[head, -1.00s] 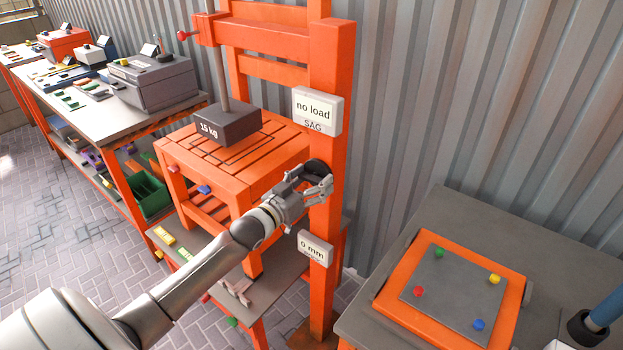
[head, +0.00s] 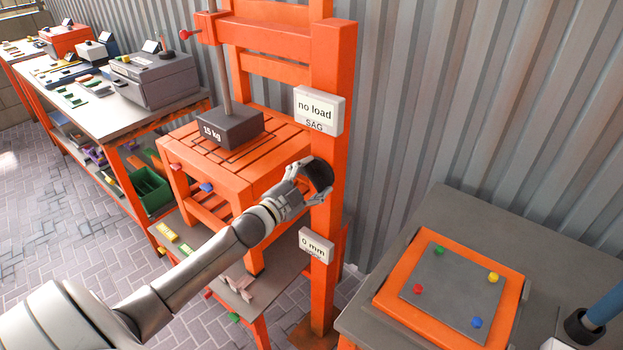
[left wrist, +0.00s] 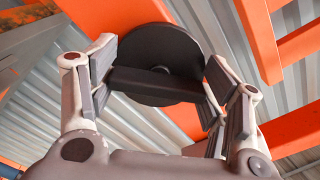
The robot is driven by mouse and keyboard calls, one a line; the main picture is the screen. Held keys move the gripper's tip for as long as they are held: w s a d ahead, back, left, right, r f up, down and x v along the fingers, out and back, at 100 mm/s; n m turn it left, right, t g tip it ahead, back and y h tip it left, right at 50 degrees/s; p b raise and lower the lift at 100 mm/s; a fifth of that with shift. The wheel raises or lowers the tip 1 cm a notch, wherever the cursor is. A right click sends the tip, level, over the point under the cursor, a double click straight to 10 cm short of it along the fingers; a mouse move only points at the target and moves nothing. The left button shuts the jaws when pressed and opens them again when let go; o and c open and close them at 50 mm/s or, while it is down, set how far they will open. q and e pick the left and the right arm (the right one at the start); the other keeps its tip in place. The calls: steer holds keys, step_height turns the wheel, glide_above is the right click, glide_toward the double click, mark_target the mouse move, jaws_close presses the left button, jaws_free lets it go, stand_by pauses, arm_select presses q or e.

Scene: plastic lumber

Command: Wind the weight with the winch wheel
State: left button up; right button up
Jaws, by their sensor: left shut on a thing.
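The black winch wheel (head: 321,173) is on the orange upright post of the frame. In the left wrist view its round disc (left wrist: 160,42) has a dark grip bar (left wrist: 158,84) across its face. My left gripper (head: 308,182) is shut on the wheel, one finger on each side of the bar. The wrist view shows the fingers (left wrist: 157,88) at the bar's ends. The dark 15 kg weight (head: 230,129) sits on the slatted orange table (head: 270,165), with a grey rod rising from it. My right gripper is not in view.
A sign reading "no load" and "SAG" (head: 318,108) is on the post above the wheel, and a "0 mm" sign (head: 316,245) below it. A grey table (head: 455,215) with an orange-framed plate stands at right. A corrugated wall (head: 430,100) is close behind.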

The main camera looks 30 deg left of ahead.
arm_select(q)
steer(key=m, duration=0.3)
steer(key=r+m, duration=0.1)
steer(key=m, duration=0.2)
steer(key=shift+w+a+m, duration=0.15)
steer(key=shift+m, duration=0.15)
steer(key=m+b, duration=0.1)
steer(key=m, duration=0.5)
steer(key=shift+r+m, duration=0.15)
steer(key=shift+m, duration=0.45)
steer(key=o, duration=0.7)
steer(key=shift+c, duration=0.2)
steer(key=shift+o, duration=1.8)
steer(key=shift+w+f, duration=0.2)
steer(key=shift+f, duration=0.15)
steer(key=shift+s, duration=0.2)
